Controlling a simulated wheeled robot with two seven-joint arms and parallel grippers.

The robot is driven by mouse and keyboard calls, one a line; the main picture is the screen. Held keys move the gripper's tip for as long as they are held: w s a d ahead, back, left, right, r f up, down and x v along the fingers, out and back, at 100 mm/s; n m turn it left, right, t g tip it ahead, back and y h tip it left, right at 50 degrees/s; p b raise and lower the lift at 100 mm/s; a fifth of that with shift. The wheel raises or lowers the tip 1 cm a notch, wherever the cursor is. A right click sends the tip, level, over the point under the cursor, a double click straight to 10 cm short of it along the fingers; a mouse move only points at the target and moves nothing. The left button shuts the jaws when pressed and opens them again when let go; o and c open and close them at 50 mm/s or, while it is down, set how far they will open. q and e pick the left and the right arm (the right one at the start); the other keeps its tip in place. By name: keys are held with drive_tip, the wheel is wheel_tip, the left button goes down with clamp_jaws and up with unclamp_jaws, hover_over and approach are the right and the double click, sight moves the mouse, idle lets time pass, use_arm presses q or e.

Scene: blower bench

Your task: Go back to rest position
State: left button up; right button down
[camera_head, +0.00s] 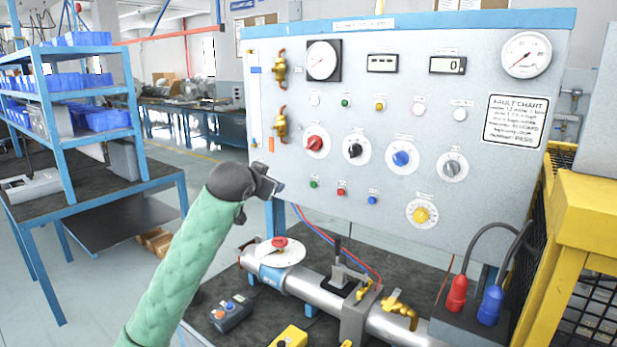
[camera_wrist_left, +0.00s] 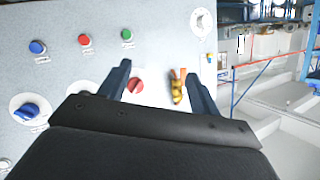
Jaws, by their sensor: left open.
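My left gripper (camera_head: 270,184) comes in on a green-sleeved arm from the lower left in the head view. It is in front of the lower left part of the grey control panel (camera_head: 390,185), below the red knob (camera_head: 316,143). In the left wrist view the two fingers (camera_wrist_left: 160,80) are spread apart with nothing held between them. The red knob (camera_wrist_left: 135,86) and a brass valve (camera_wrist_left: 177,90) show behind the gap between the fingers, apart from them. I cannot tell the exact distance to the panel. My right gripper is in neither view.
Below the panel, a bench carries a silver pipe (camera_head: 320,290) with a white disc and red knob (camera_head: 279,246). A button box (camera_head: 231,312) lies in front. A blue shelf rack (camera_head: 62,180) stands left; a yellow frame (camera_head: 573,220) stands right.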

use_arm(q)
drive_tip(key=s+a+f+n+g+y, duration=0.1)
drive_tip(key=s+a+f+g, duration=0.1)
drive_tip(key=s+f, duration=0.8)
drive_tip(key=s+a+f+n+g+y, duration=0.15)
drive_tip(key=s+f, duration=0.35)
drive_tip(key=f, duration=0.9)
drive_tip(key=s+a+f+n+g, duration=0.1)
drive_tip(key=s+a+f+g, duration=0.1)
drive_tip(key=s+f, duration=0.8)
drive_tip(key=s+f+n+g, duration=0.1)
drive_tip(key=s+f+g, duration=0.6)
drive_tip(key=s+f, duration=1.9)
drive_tip(key=s, duration=0.3)
drive_tip(key=shift+s+d, duration=0.2)
drive_tip(key=shift+d, duration=0.15)
